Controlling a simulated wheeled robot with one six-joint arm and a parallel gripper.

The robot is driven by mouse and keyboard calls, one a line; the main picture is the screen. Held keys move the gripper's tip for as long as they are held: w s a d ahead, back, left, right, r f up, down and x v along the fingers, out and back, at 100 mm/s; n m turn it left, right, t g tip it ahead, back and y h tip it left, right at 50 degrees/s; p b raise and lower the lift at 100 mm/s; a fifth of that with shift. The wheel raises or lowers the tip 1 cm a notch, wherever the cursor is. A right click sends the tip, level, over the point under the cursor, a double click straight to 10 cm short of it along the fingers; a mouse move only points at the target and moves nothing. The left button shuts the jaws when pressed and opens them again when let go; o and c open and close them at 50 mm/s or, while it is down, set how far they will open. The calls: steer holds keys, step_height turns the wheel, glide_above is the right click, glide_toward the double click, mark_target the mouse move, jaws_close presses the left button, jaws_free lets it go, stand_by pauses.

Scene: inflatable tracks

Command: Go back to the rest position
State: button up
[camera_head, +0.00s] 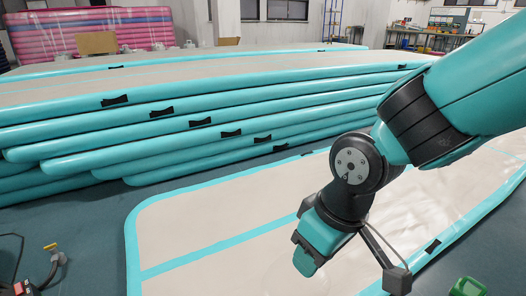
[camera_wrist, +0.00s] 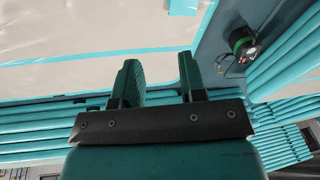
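My gripper (camera_head: 306,258) hangs at the end of my bent arm, in the lower middle of the head view, in front of a flat beige inflatable track (camera_head: 190,222) with teal edges. In the wrist view, the two teal fingers of my gripper (camera_wrist: 160,78) stand apart with a clear gap between them. Nothing shows between the fingers. My arm hides part of the track in the head view. I cannot tell the exact height of the gripper above it.
A tall stack of teal-edged inflatable tracks (camera_head: 180,122) fills the left and middle. A red and black device (camera_head: 42,284) with a hose lies at the lower left. A green object (camera_head: 467,287) is at the lower right. Pink stacked tracks (camera_head: 95,30) and a workbench (camera_head: 425,38) stand behind.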

steer(key=s+d+r+m+y, duration=0.1)
steer(key=s+d+r+y, duration=0.1)
steer(key=s+d+r, duration=0.55)
step_height(320, 180, up, 39)
steer(key=p, duration=3.8)
steer(key=shift+s+a+f+g+p, duration=0.15)
steer(key=shift+s+a+g+p, duration=0.1)
steer(key=shift+g+p, duration=0.05)
